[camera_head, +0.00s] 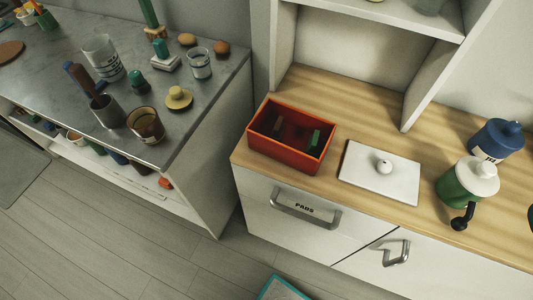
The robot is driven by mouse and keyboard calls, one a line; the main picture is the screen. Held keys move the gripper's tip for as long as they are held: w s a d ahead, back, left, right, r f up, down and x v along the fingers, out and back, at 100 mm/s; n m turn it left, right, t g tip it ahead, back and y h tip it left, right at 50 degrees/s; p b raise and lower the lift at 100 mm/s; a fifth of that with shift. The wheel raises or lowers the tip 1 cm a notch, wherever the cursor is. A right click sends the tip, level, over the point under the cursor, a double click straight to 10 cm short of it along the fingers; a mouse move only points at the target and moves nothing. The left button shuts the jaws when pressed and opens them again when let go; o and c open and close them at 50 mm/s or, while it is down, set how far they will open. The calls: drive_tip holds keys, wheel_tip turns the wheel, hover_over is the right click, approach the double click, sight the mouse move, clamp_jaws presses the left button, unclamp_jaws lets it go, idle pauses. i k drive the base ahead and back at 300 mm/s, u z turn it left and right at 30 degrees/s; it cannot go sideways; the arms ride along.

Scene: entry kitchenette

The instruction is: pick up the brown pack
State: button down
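A red open box (262,148) stands on the wooden counter near its front left corner. Inside it are a small dark brown shape (278,123) at the left and a green one (314,138) at the right. The brown shape may be the brown pack, but it is too small and dark to be sure. The box walls hide part of its floor. My gripper is not in view.
A white lid with a knob (359,176) lies right of the box. Green (452,186) and blue (492,141) canisters stand further right. Shelf walls (440,80) rise behind. A grey counter (225,85) at left holds cups and jars. A teal-edged object (284,289) is on the floor.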

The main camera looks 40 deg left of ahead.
sight(278, 134)
drive_tip(key=z, duration=0.75)
drive_tip(key=i, duration=0.3)
drive_tip(key=u, duration=2.15)
